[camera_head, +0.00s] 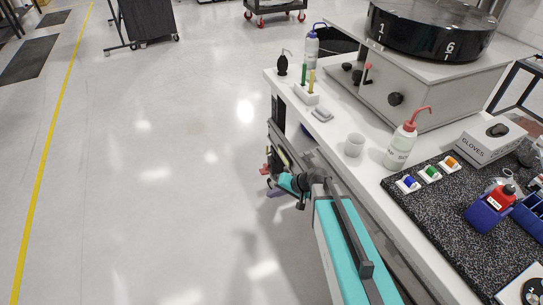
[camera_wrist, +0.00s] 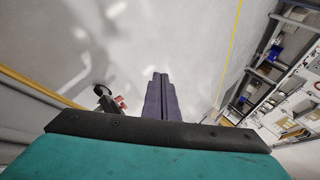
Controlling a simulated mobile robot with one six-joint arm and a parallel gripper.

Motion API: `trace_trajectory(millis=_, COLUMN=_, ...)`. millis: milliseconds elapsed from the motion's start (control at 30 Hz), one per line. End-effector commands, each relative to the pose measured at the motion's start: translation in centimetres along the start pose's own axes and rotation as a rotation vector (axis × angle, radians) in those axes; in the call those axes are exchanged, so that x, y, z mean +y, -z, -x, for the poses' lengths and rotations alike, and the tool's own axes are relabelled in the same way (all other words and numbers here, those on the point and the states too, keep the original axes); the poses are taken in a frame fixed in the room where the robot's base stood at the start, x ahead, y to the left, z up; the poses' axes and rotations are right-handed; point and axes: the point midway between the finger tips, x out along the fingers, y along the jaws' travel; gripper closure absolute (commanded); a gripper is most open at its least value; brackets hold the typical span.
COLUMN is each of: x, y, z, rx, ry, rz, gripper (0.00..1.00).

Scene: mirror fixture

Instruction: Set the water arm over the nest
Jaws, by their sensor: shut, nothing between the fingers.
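A grey machine (camera_head: 430,85) with a black round drum (camera_head: 425,38) numbered 1 and 6 stands on the white bench in the head view. A small lever with a red tip (camera_head: 368,67) and black knobs (camera_head: 395,99) are on its front. I cannot pick out the water arm or the nest; the drum's top is cut off by the picture edge. My gripper (camera_wrist: 160,77) has its purple fingers together and empty in the wrist view, over the floor. In the head view my gripper (camera_head: 274,191) is low beside the bench's left side, away from the machine.
The bench (camera_head: 330,122) holds a white cup (camera_head: 354,145), a red-tipped squeeze bottle (camera_head: 401,146), a gloves box (camera_head: 487,139), a blue-capped bottle (camera_head: 312,48) and a speckled black mat (camera_head: 440,215) with small parts. The floor (camera_head: 160,170) left of the bench is clear.

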Motion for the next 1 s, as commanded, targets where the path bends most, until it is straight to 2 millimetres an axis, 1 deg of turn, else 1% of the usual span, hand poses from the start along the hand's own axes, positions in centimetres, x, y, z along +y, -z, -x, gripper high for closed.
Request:
trace_trajectory(millis=33, x=1.5, y=-2.2, z=-0.3, rx=-0.043, ry=-0.037, rz=0.001, gripper=1.00)
trace_trajectory(millis=167, x=5.4, y=-7.3, z=-0.9, rx=-0.150, ry=-0.132, rz=0.006, gripper=1.00)
trace_trajectory(millis=200, x=6.6, y=-8.9, z=-0.9, rx=-0.183, ry=-0.161, rz=0.009, gripper=1.00)
trace_trajectory(millis=367, x=11.2, y=-15.3, z=-0.4, rx=-0.319, ry=-0.283, rz=0.016, gripper=1.00)
trace_trajectory(millis=500, x=15.1, y=-20.8, z=0.9, rx=-0.439, ry=-0.391, rz=0.022, gripper=1.00)
trace_trajectory(millis=567, x=16.6, y=-23.1, z=1.7, rx=-0.491, ry=-0.438, rz=0.026, gripper=1.00)
trace_trajectory(millis=600, x=17.6, y=-24.6, z=2.3, rx=-0.526, ry=-0.469, rz=0.028, gripper=1.00)
trace_trajectory(millis=700, x=20.0, y=-28.2, z=4.0, rx=-0.609, ry=-0.547, rz=0.035, gripper=1.00)
trace_trajectory(millis=800, x=21.8, y=-31.0, z=5.7, rx=-0.678, ry=-0.612, rz=0.041, gripper=1.00)
trace_trajectory(millis=833, x=22.3, y=-31.6, z=6.1, rx=-0.695, ry=-0.629, rz=0.043, gripper=1.00)
trace_trajectory(millis=900, x=23.1, y=-32.9, z=7.0, rx=-0.727, ry=-0.661, rz=0.047, gripper=1.00)
trace_trajectory(millis=1000, x=24.1, y=-33.9, z=7.9, rx=-0.755, ry=-0.690, rz=0.045, gripper=1.00)
